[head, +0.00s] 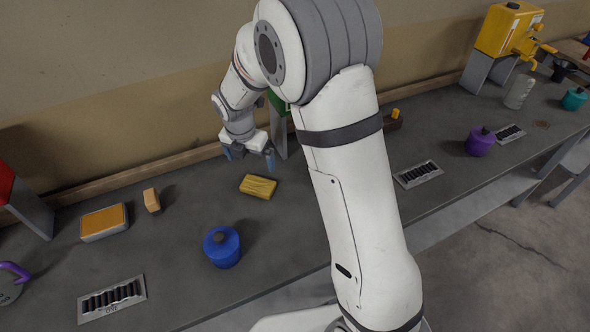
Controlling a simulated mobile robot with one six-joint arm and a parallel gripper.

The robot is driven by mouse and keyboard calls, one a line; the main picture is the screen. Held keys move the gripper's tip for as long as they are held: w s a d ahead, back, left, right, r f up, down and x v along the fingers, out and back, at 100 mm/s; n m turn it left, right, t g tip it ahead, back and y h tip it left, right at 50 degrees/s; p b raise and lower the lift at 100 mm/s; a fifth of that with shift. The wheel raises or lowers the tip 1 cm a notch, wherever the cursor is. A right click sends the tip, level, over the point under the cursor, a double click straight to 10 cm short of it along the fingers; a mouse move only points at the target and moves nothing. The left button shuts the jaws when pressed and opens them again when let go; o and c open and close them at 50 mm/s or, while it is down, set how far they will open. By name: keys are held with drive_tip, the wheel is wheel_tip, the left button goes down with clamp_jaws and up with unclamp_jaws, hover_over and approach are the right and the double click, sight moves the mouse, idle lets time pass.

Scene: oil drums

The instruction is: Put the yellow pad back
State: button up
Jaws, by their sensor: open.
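A flat yellow pad (258,187) lies on the dark grey bench, near the back and a little left of the middle. My gripper (249,157) is open, with its blue-grey fingers apart and nothing seen between them. It is behind and slightly left of the pad in the picture and looks to be above the bench; the exact height is hard to tell. A shallow grey tray with an orange-yellow top (104,219) sits at the left. I cannot tell whether the top is a pad or the tray's filling.
A small orange block (151,200) stands beside the tray. A blue canister (222,247) stands in front of the pad. A slotted metal grate (112,298) is at front left, and a purple canister (480,141) at right. My arm hides the bench's middle.

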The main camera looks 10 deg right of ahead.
drive_tip(key=s+d+r+m, duration=1)
drive_tip(key=r+m, duration=0.2)
drive_tip(key=m, duration=0.2)
drive_tip(key=s+d+r+m+t, duration=0.1)
drive_tip(key=s+d+r+m, duration=0.1)
drive_tip(key=s+m, duration=0.5)
drive_tip(key=s+d+r+m, duration=0.2)
drive_tip(key=s+d+m, duration=0.2)
drive_tip(key=s+m, duration=0.4)
drive_tip(key=shift+d+m+t+y, duration=0.4)
drive_tip(key=shift+m, duration=0.2)
drive_tip(key=shift+f, duration=0.15)
